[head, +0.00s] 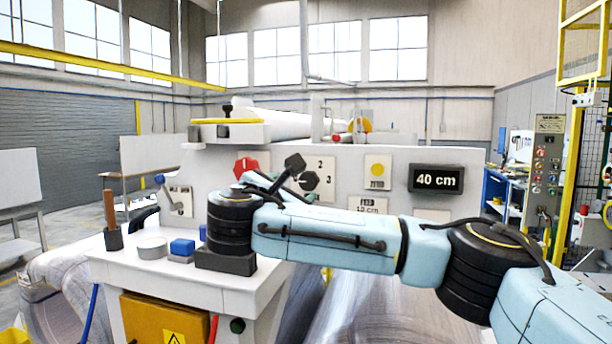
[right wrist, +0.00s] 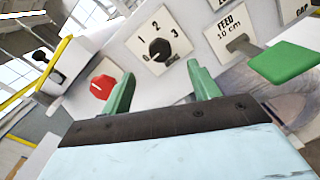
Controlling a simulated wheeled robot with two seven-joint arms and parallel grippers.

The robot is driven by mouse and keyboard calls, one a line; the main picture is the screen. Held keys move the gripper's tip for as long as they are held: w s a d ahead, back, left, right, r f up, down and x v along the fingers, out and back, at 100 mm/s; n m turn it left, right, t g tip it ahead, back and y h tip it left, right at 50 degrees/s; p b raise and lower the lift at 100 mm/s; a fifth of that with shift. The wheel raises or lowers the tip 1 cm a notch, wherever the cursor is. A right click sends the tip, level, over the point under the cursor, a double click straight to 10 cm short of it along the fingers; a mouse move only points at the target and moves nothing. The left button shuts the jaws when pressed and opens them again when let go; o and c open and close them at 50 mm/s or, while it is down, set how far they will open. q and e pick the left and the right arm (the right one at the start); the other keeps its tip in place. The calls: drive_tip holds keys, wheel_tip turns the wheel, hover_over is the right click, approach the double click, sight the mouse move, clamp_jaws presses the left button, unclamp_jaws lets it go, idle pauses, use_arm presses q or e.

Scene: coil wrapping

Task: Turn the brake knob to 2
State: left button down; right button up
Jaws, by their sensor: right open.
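The brake knob (head: 308,180) is a black round knob on a white dial plate on the machine's front panel. In the right wrist view the knob (right wrist: 160,49) sits among the numbers 0 to 3; I cannot clearly tell where its pointer stands. My right gripper (head: 287,178) reaches in front of the panel and partly covers the dial in the head view. In the right wrist view its two green fingers (right wrist: 160,76) are apart and empty, with the knob showing beyond the gap between them. My left gripper is not in view.
A red knob (head: 246,167) sits left of the dial, a yellow button (head: 377,169) and a 40 cm display (head: 436,179) to the right. A green lever (right wrist: 285,62) stands out by the feed plate. A white side table (head: 190,281) holds small items.

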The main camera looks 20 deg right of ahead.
sight(307, 182)
drive_tip(key=p+x, duration=0.3)
drive_tip(key=x, duration=0.7)
drive_tip(key=shift+w+a+f, duration=0.1)
drive_tip(key=shift+a+f, duration=0.05)
drive_tip(key=shift+a, duration=0.05)
drive_tip(key=shift+w+d+f, duration=0.1)
drive_tip(key=shift+w+d, duration=0.1)
drive_tip(key=shift+w, duration=0.25)
drive_tip(key=shift+s, duration=0.1)
drive_tip(key=c, duration=1)
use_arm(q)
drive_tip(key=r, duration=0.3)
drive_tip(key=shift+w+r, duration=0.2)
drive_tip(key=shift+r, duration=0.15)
use_arm(e)
drive_tip(key=shift+o, duration=0.2)
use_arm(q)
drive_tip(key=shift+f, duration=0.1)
